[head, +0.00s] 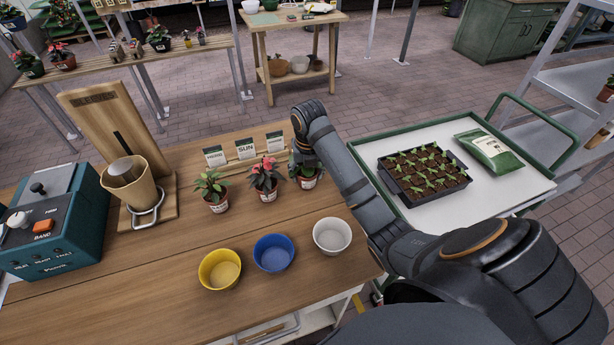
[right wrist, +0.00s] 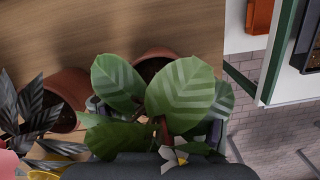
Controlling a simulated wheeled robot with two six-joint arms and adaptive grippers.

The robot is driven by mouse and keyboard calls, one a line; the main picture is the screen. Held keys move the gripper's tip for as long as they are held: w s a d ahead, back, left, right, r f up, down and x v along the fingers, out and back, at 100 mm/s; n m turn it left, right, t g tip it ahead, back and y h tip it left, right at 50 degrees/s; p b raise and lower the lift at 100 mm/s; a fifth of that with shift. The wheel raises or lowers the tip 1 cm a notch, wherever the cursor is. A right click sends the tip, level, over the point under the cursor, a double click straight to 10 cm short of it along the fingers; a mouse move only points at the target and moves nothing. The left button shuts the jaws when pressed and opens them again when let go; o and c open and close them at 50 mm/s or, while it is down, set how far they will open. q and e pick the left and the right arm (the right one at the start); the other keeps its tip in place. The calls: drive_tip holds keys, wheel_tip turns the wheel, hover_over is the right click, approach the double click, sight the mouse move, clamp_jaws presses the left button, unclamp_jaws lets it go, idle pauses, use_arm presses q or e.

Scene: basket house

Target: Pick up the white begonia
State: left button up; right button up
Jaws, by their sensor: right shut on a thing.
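The white begonia (head: 309,181) stands in a terracotta pot at the right end of the row of potted plants on the wooden table. My right gripper (head: 303,158) reaches down over it and hides most of its leaves. In the right wrist view, its striped green leaves (right wrist: 190,92) and a white flower with a yellow centre (right wrist: 172,157) show close up. My right gripper (right wrist: 155,118) is shut on the begonia, with parts of its fingers at both sides of the plant; leaves hide the contact. The pot appears to be on the table. My left gripper is not in view.
A pink-flowered plant (head: 264,177) stands close at the left, with another potted plant (head: 211,188) beyond. Seed packets (head: 245,149) stand behind. Yellow (head: 220,270), blue (head: 273,253) and white (head: 332,236) bowls are in front. A cart (head: 420,216) stands at the right.

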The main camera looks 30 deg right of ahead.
sight(307, 170)
drive_tip(key=shift+r+p, duration=0.35)
drive_tip(key=shift+r, duration=0.1)
wheel_tip(307, 170, up, 3)
drive_tip(key=shift+r+p, duration=0.15)
drive_tip(key=shift+p, duration=1.05)
drive_tip(key=s+a+r+p, duration=0.1)
drive_tip(key=s+r+p, duration=0.2)
drive_tip(key=s+p, duration=0.1)
drive_tip(key=s+a+r+p, duration=0.2)
drive_tip(key=s+r+p, duration=0.1)
drive_tip(key=s+p, duration=0.1)
drive_tip(key=s+a+r+p, duration=0.2)
drive_tip(key=s+p, duration=0.3)
drive_tip(key=shift+a+r, duration=0.15)
drive_tip(key=shift+r, duration=0.25)
